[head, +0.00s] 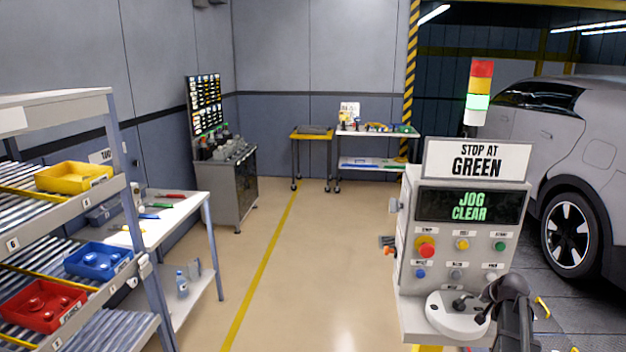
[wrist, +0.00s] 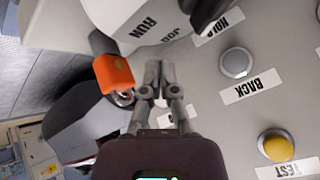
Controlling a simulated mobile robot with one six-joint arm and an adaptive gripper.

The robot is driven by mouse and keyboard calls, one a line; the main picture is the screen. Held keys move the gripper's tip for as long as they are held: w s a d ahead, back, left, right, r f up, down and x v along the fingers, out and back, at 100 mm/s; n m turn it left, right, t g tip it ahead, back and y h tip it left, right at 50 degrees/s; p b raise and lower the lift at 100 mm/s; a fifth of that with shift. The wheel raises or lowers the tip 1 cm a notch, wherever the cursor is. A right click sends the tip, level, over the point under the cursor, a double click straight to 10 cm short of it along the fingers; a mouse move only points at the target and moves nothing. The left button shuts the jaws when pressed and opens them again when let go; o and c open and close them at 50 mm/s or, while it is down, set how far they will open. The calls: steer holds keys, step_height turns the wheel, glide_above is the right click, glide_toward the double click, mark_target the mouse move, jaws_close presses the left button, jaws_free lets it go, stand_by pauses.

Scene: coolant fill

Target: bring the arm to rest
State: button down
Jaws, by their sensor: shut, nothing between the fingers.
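My gripper (wrist: 158,72) is shut and empty in the wrist view, its fingertips close together near the control panel (wrist: 220,110). In the head view my dark arm reaches in at the lower right, over the shelf of the control pedestal (head: 408,280); I cannot tell there whether the fingertips touch anything. A white part marked RUN and JOG (wrist: 135,18) and an orange-ended lever (wrist: 115,74) show near the fingers in the wrist view. The pedestal screen (head: 468,206) reads JOG CLEAR, and the green segment of the stack light (head: 478,103) is lit.
Panel buttons include a red one (head: 426,250) and a grey BACK button (wrist: 236,63). A car (head: 560,150) stands at right. A rack with a yellow bin (head: 73,176), a blue bin (head: 98,260) and a red bin (head: 42,305) is at left. The floor (head: 300,270) between is clear.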

steer(key=a+n, duration=0.1)
steer(key=a, duration=0.3)
steer(key=s+a+f+n+g+y, duration=0.1)
steer(key=a, duration=0.4)
steer(key=s+a+f, duration=0.1)
steer(key=a, duration=0.3)
steer(key=shift+s+a+n+g, duration=0.15)
steer(key=shift+s+n+g, duration=0.1)
steer(key=shift+n+g, duration=0.15)
steer(key=s+a+f+n+g, duration=0.1)
steer(key=s+a+n+g, duration=0.2)
steer(key=s+a, duration=0.5)
steer(key=s+a+f+n+g, duration=0.1)
steer(key=s+a+n+g, duration=0.2)
steer(key=s+a, duration=0.6)
steer(key=a, duration=0.8)
steer(key=shift+s+f, duration=0.15)
